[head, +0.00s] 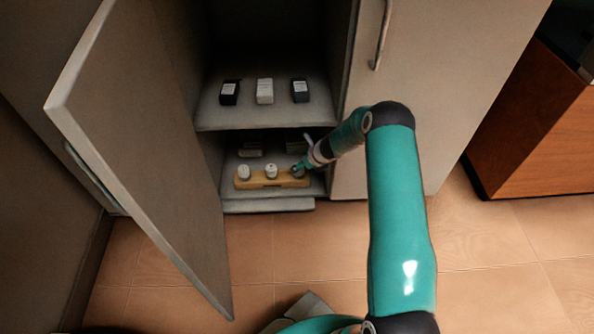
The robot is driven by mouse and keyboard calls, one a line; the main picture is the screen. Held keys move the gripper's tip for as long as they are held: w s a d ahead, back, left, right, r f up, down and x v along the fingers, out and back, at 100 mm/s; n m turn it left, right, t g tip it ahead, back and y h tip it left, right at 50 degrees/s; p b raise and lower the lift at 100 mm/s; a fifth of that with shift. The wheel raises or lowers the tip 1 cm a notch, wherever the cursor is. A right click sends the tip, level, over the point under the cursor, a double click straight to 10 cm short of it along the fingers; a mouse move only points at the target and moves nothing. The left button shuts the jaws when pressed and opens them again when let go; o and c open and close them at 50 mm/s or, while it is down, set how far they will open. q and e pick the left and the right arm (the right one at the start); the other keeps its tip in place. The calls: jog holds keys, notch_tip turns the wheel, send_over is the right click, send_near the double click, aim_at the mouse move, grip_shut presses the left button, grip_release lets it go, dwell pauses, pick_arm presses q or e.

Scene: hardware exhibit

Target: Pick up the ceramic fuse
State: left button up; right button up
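A wooden holder (258,182) stands on the lower shelf of the open cabinet. Two white, rounded pieces that look like ceramic fuses stand upright in it, one at the left (244,172) and one in the middle (271,171). A greyish piece (299,173) shows at the right end, partly hidden by my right gripper. My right gripper (297,168) reaches in from the right, at or just above that right end. Its fingers are too small and covered to tell whether they are open, shut or touching the piece. My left gripper is out of view.
The cabinet door (150,150) stands open at the left. The upper shelf (265,115) above my gripper carries a black, a white and another dark box. Blurred labelled items (250,150) stand behind the holder. A closed door (440,80) borders the opening at right.

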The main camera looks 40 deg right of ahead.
jog(key=shift+p+x, duration=1)
jog(key=shift+x, duration=0.8)
jog(key=shift+p+x, duration=0.45)
jog(key=shift+x, duration=0.95)
jog(key=shift+s+d, duration=0.1)
jog(key=c, duration=1.2)
